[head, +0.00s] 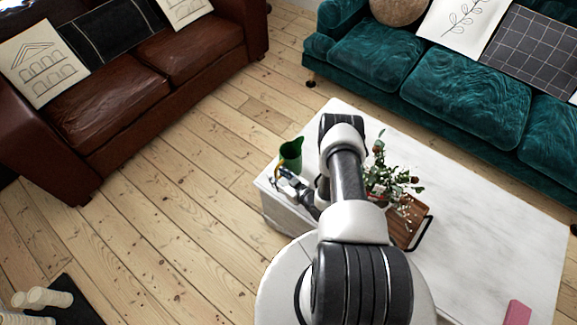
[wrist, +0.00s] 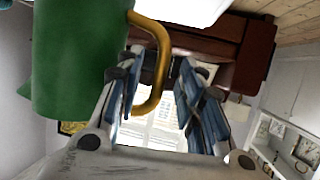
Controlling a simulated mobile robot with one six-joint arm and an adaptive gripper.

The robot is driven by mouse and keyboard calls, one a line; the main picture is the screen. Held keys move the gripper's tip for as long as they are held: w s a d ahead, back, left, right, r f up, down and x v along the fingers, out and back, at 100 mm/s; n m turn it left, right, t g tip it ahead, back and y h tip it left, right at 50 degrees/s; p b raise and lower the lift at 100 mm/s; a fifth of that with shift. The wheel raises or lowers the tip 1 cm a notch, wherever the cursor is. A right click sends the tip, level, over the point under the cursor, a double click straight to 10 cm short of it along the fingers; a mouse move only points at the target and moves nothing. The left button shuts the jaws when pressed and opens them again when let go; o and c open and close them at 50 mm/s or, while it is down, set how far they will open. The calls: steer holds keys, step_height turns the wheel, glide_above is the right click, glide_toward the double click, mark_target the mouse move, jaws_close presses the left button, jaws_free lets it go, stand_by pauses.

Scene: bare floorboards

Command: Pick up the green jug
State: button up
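The green jug (head: 291,154) stands on the near left end of the white table (head: 480,225). In the wrist view the jug's green body (wrist: 75,60) fills the upper left, close to the camera, and its yellow handle (wrist: 163,60) curves between my fingers. My gripper (head: 287,181) is at the jug's near side, low by the table edge. In the wrist view my gripper (wrist: 160,72) is open, with a clear gap between its blue-padded fingers. The handle lies in that gap; I cannot tell whether it touches the left finger.
A potted plant with red flowers (head: 391,180) and a brown wooden tray (head: 405,236) are right of my arm. A pink block (head: 517,312) lies at the table's near right. A brown sofa (head: 115,100) and a teal sofa (head: 465,100) stand beyond bare floor.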

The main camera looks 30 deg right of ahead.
steer(key=shift+x, duration=0.95)
jaws_close()
